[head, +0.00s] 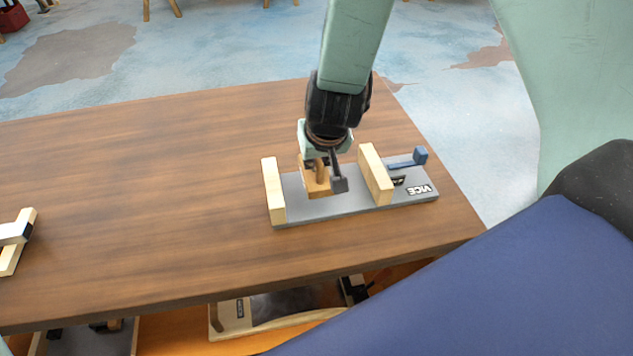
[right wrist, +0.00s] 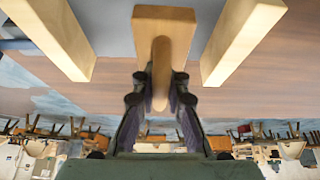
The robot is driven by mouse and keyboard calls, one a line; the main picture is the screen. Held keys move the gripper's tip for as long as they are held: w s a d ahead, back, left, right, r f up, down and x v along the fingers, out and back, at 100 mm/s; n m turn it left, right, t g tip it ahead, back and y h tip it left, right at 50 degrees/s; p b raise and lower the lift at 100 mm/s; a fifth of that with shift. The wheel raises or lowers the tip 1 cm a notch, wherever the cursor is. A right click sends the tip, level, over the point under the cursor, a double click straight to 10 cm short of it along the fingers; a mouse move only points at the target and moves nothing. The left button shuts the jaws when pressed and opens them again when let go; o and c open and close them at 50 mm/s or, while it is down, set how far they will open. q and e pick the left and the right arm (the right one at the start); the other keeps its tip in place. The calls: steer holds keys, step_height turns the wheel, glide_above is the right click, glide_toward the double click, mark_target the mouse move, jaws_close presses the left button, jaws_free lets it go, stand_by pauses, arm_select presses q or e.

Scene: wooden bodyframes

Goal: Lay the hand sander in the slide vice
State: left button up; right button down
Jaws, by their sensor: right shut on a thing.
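The slide vice (head: 350,208) lies on the wooden table, a grey plate with two upright pale wooden jaws and a blue handle at its right end. My right gripper (head: 326,176) is between the jaws, pointing down. It is shut on the wooden hand sander (head: 314,184). In the right wrist view the gripper (right wrist: 160,92) grips the sander's rounded handle, and the sander's block (right wrist: 180,20) lies between the two jaws with a gap on each side. I cannot tell whether the block touches the plate. My left gripper is not in view.
A pale wooden piece with a dark part (head: 16,240) lies at the table's left edge. A wooden-edged item (head: 270,318) sits on a shelf below the table's front edge.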

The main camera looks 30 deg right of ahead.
steer(key=shift+s+f, duration=0.1)
steer(key=shift+f, duration=0.05)
steer(key=shift+d+f, duration=0.15)
steer(key=shift+d, duration=0.1)
steer(key=f+b, duration=0.2)
steer(key=f, duration=0.1)
steer(key=shift+d+f, duration=0.2)
steer(key=shift+w+a+f+b, duration=0.15)
steer(key=shift+w+a+b, duration=0.05)
steer(key=shift+b, duration=0.15)
steer(key=shift+a, duration=0.1)
steer(key=shift+s+d, duration=0.15)
steer(key=shift+d, duration=0.1)
steer(key=c, duration=1.8)
jaws_free()
steer(key=o, duration=0.4)
steer(key=shift+a, duration=0.2)
steer(key=shift+o, duration=0.2)
steer(key=shift+d, duration=0.1)
